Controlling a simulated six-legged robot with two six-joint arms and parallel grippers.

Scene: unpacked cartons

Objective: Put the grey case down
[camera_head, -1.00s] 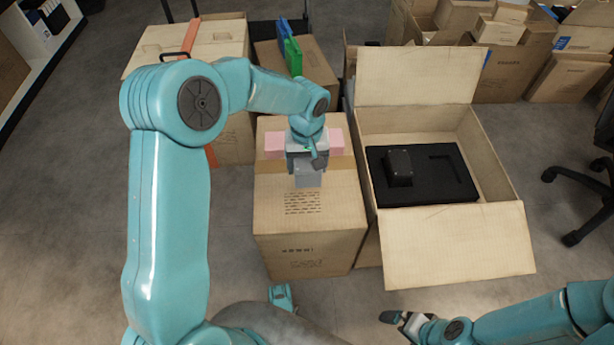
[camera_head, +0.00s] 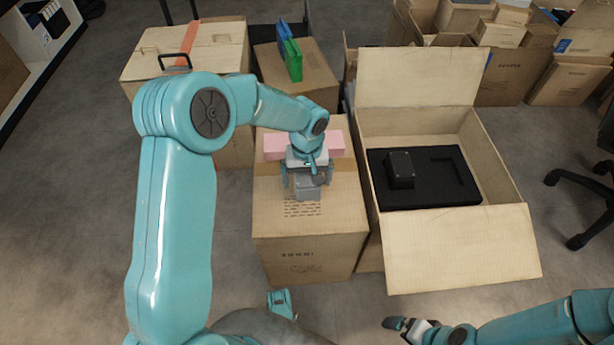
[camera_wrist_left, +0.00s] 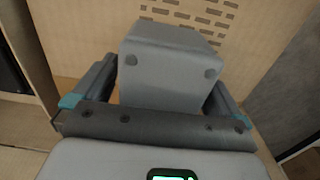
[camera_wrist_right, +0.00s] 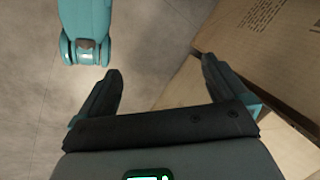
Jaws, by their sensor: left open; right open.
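The grey case (camera_head: 308,190) is on top of the closed carton (camera_head: 310,235) in the middle. In the left wrist view the case (camera_wrist_left: 168,62) stands between the fingers of my left gripper (camera_wrist_left: 160,95). The left gripper (camera_head: 305,182) is open around it, with a narrow gap visible beside the case. The underside of the case is hidden. My right gripper (camera_head: 408,328) is low at the front right, away from the case. In the right wrist view its fingers (camera_wrist_right: 160,90) are spread and empty.
A pink block (camera_head: 275,146) lies behind the case on the same carton. To the right an open carton (camera_head: 460,250) holds a black foam insert (camera_head: 440,196) with a dark box (camera_head: 400,170) in it. Blue and green folders (camera_head: 293,60) stand behind. The carton's front top is clear.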

